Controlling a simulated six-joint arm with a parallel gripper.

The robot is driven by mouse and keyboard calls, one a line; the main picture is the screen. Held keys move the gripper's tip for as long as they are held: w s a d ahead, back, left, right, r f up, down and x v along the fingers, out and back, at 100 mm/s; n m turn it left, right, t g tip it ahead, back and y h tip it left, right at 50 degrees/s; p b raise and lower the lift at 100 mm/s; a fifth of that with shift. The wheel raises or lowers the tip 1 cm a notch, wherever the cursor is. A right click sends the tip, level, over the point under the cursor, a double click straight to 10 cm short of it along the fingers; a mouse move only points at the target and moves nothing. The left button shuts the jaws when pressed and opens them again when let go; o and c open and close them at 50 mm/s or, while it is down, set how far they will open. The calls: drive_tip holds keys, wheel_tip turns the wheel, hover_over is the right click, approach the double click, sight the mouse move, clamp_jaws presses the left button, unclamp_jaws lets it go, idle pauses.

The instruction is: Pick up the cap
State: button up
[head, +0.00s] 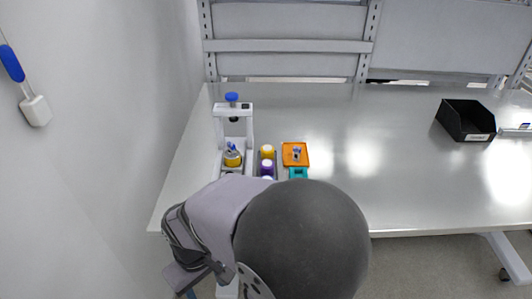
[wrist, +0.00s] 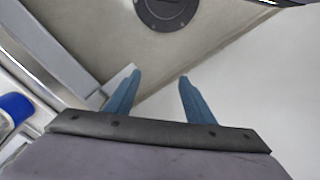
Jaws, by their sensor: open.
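In the head view a round blue cap-like piece (head: 232,97) stands at the top of a white stand (head: 219,128). A yellow-topped item (head: 267,151) and a purple-topped item (head: 267,165) stand just right of the stand. I cannot tell which of these is the task's cap. My gripper (wrist: 159,78) shows in the wrist view with two blue fingers spread apart and nothing between them. No cap can be made out near the fingers. In the head view the gripper is not visible, and my arm covers the front of the table.
An orange tray (head: 303,161) with small parts and a teal item (head: 298,173) sit right of the stand. A black bin (head: 466,121) is at the far right. The table (head: 390,190) between is clear. A blue-handled tool (head: 12,63) is at the left wall.

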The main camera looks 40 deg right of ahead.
drive_tip(key=shift+o, duration=0.6)
drive_tip(key=shift+o, duration=0.7)
drive_tip(key=w+d+r+m+p, duration=0.2)
drive_tip(key=w+d+r+m, duration=0.5)
drive_tip(key=w, duration=0.4)
wheel_tip(320, 180, up, 2)
drive_tip(key=m+t+h+p, duration=0.1)
drive_tip(key=t+h+p, duration=0.2)
drive_tip(key=p, duration=0.2)
hover_over(267, 151)
drive_tip(key=s, duration=0.1)
drive_tip(key=shift+s+a+r, duration=0.1)
drive_tip(key=shift+a, duration=0.2)
